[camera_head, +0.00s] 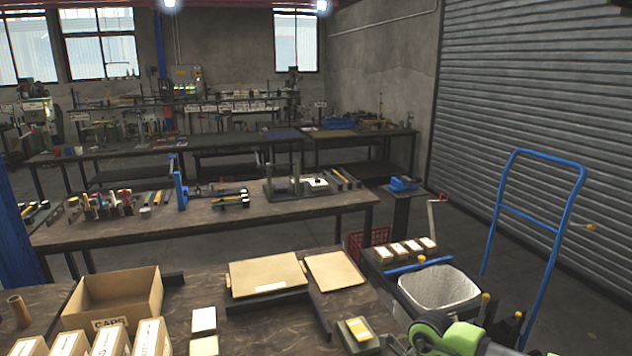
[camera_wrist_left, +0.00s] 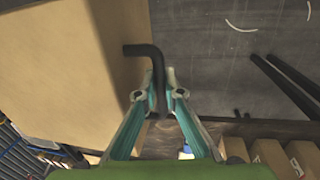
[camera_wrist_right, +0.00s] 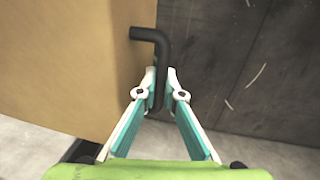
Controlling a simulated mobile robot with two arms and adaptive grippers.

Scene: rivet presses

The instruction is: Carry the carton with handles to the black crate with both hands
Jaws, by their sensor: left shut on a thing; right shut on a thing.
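The carton with handles shows only in the wrist views, as a plain tan wall on the left of the left wrist view (camera_wrist_left: 75,70) and of the right wrist view (camera_wrist_right: 65,65). A bent black handle (camera_wrist_left: 143,50) sticks out from its side, and my left gripper (camera_wrist_left: 155,95) is shut on it. My right gripper (camera_wrist_right: 160,92) is shut on another bent black handle (camera_wrist_right: 150,35). The carton's contents and base are hidden. I cannot make out the black crate for certain, and neither gripper shows in the head view.
The near bench holds an open carton (camera_head: 117,292) marked CAPS, several small boxes and two flat tan panels (camera_head: 268,274). Scratched dark surfaces (camera_wrist_right: 240,75) lie right of the carton.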

